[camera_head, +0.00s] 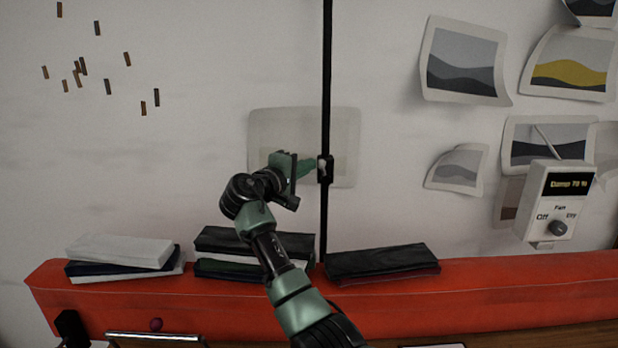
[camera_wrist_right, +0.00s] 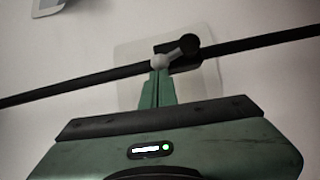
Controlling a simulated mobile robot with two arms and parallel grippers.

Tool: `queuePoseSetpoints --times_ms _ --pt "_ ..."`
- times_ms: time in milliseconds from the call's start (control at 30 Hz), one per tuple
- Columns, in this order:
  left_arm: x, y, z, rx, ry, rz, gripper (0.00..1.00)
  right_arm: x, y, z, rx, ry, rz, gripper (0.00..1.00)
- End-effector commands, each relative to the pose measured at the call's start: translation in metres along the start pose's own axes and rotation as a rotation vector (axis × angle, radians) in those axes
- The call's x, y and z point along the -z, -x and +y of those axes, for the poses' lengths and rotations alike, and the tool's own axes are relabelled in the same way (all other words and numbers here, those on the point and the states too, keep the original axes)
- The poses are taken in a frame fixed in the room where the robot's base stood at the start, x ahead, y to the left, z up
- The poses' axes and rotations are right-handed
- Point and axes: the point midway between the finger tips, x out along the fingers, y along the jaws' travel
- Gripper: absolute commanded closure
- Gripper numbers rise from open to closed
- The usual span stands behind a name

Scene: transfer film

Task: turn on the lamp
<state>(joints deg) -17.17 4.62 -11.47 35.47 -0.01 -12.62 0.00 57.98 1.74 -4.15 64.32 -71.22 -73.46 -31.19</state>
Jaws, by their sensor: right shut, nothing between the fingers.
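A thin black vertical pole or cord runs down the wall in the head view, with a small black switch box (camera_head: 326,172) on it. In the right wrist view, this switch box (camera_wrist_right: 188,44) carries a grey lever with a round pale knob (camera_wrist_right: 160,62). My right gripper (camera_head: 311,167) is shut and empty, its green fingertips right at the lever. In the wrist view, the right fingertips (camera_wrist_right: 158,76) meet the knob's lower edge; I cannot tell whether they press on it. No lamp head or bulb is in view. My left gripper is not in view.
A red-orange shelf (camera_head: 480,298) runs below, bearing stacks of flat books or boxes (camera_head: 120,250), (camera_head: 382,262). A control box with a dial (camera_head: 556,205) hangs at right among curled prints (camera_head: 465,62). A pale rectangle (camera_head: 345,125) lies behind the switch. The wall at left is mostly clear.

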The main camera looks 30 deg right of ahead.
Motion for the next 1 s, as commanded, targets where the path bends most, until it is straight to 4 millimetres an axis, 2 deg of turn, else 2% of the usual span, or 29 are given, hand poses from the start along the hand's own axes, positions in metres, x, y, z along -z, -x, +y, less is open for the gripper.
queuePoseSetpoints --times_ms 100,600,1000 --pt "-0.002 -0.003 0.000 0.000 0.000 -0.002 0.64 -0.001 -0.004 0.006 0.062 -0.095 -0.002 1.00" --pt "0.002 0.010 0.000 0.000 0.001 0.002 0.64 -0.023 -0.020 0.023 0.310 -0.465 0.000 1.00" --pt "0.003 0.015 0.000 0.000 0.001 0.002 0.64 -0.032 -0.026 0.025 0.402 -0.602 0.000 1.00"
